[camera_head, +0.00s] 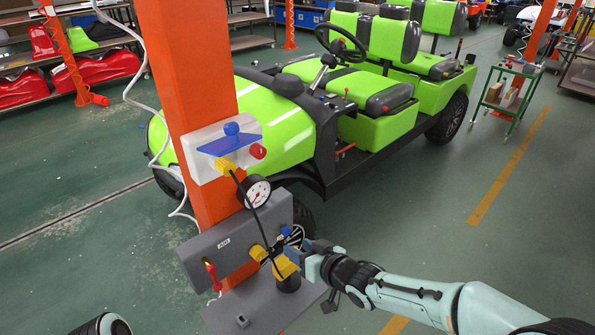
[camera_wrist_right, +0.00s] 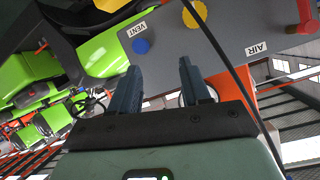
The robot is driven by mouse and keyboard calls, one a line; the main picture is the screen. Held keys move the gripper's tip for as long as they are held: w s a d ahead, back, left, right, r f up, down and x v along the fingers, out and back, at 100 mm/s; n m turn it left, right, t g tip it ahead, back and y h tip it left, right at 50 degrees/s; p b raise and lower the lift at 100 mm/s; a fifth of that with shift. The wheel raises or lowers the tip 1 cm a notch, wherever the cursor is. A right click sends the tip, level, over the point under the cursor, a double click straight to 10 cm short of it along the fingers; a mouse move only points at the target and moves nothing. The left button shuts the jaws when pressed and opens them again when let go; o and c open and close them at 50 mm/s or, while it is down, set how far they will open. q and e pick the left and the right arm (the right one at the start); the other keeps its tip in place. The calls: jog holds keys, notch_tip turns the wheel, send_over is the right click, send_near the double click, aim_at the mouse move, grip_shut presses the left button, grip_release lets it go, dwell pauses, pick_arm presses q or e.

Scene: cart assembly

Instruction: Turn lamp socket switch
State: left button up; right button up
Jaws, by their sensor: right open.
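I cannot clearly make out a lamp socket. A small switch-like piece (camera_head: 242,321) sits on the grey plate (camera_head: 225,305) low on the orange post. My right gripper (camera_head: 308,258) is at the right end of the grey panel (camera_head: 215,243), close to its blue and yellow knobs. In the right wrist view its two dark fingers (camera_wrist_right: 157,78) are apart with nothing between them. The blue knob (camera_wrist_right: 141,46), beside the VENT label, is just beyond the fingertips. The yellow knob (camera_wrist_right: 194,13) is farther up. My left gripper is not visible.
The orange post (camera_head: 180,60) carries a gauge (camera_head: 257,191), a white box (camera_head: 205,140) and a red-handled valve (camera_head: 213,276). A black hose crosses in front of the panel. A green cart (camera_head: 375,125) stands behind. Floor at right is free, with a trolley (camera_head: 507,92) farther back.

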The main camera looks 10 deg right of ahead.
notch_tip(320, 180, up, 14)
jog(key=a+n+t+y, duration=0.1)
jog(key=n+t+y, duration=0.1)
jog(key=n+t+y+p, duration=0.1)
jog(key=n+t, duration=0.1)
send_near(261, 154)
jog(key=shift+w+a, duration=0.1)
jog(key=shift+w, duration=0.4)
jog(key=b+x, duration=0.1)
jog(key=x, duration=0.7)
jog(key=shift+a, duration=0.15)
jog(key=shift+c, duration=0.6)
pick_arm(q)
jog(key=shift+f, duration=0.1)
pick_arm(e)
jog(key=c, duration=0.5)
